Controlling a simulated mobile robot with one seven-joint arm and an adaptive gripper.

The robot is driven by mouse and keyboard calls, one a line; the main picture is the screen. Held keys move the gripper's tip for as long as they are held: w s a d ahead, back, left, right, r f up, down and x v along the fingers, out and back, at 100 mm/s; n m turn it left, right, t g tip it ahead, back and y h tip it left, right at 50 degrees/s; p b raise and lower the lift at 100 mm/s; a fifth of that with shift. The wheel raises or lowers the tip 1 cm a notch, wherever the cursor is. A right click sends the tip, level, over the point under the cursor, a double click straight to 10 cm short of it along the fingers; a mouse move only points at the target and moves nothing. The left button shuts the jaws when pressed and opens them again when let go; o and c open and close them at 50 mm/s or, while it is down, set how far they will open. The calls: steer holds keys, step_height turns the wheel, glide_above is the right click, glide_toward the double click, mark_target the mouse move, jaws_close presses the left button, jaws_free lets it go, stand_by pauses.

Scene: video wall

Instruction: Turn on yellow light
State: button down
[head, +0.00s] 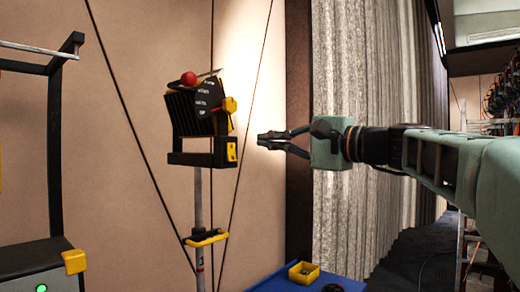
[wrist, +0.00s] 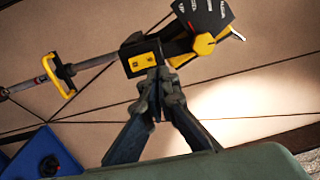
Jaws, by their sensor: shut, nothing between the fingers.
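A black stand-mounted light (head: 192,113) with yellow parts is left of centre in the head view. Its side has white lettering, a yellow knob (head: 229,105) and a small yellow plate (head: 232,152) on the bracket. In the wrist view, the knob (wrist: 204,44) sits under a dark lettered panel (wrist: 203,14), and the plate (wrist: 143,62) is just above my fingertips. My gripper (head: 261,140) is shut and empty, a little right of the plate and below the knob. Whether it touches the light cannot be told.
A yellow-clamped pole (head: 198,210) holds the light up. A blue surface (head: 312,280) with a yellow tray (head: 304,272) lies low in front. A black frame (head: 58,150) stands at left. A grey curtain (head: 365,75) hangs behind my gripper. A bright patch lights the wall.

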steer(key=v, duration=0.5)
steer(key=shift+r, duration=0.4)
steer(key=shift+b, duration=0.3)
